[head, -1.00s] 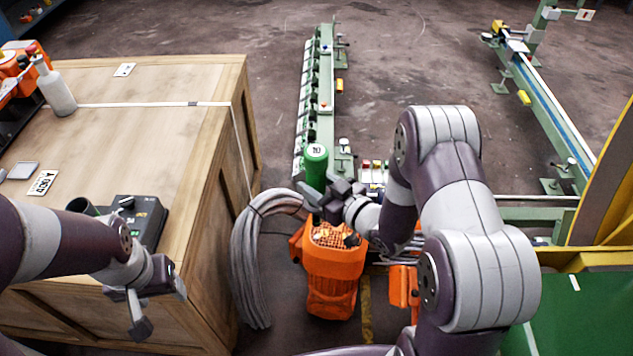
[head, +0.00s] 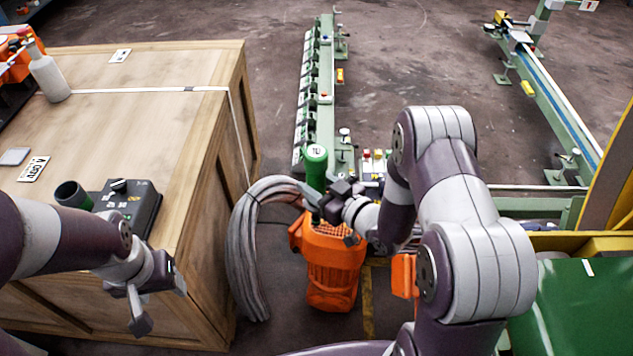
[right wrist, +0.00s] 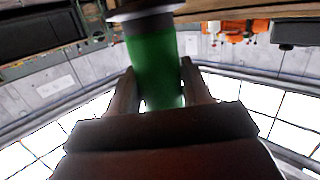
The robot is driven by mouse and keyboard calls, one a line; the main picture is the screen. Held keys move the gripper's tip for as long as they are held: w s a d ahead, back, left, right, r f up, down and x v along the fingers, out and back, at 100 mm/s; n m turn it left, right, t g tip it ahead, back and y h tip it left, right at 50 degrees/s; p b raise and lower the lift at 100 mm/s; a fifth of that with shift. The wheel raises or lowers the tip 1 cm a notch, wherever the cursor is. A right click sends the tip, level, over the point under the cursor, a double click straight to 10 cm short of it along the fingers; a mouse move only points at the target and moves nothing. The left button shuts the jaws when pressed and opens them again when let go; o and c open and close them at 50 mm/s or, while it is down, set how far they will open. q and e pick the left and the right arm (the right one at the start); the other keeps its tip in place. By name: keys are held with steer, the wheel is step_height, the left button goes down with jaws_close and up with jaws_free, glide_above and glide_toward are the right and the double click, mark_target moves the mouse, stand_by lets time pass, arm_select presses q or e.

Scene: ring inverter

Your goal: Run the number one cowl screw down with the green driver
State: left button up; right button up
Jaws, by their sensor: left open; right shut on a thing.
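The green driver (head: 316,168) stands upright in my right gripper (head: 324,201), which is shut on it. In the right wrist view the green driver (right wrist: 155,70) lies between the two fingers, with a grey flange at its top edge. The gripper is over the back left part of an orange ribbed housing (head: 333,270), which may be the cowl. The driver's lower end and any number one screw are hidden behind the gripper and housing. My left gripper (head: 158,300) is open and empty, in front of the wooden crate.
The wooden crate (head: 150,75) fills the left, with a dark control box (head: 130,207) and a bottle (head: 50,78) on it. A bundle of grey hoses (head: 250,250) curves beside the housing. A green rail stand (head: 325,90) runs behind.

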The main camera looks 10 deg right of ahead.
steer(key=shift+f+b, duration=0.8)
steer(key=shift+f, duration=0.25)
stand_by(2.4)
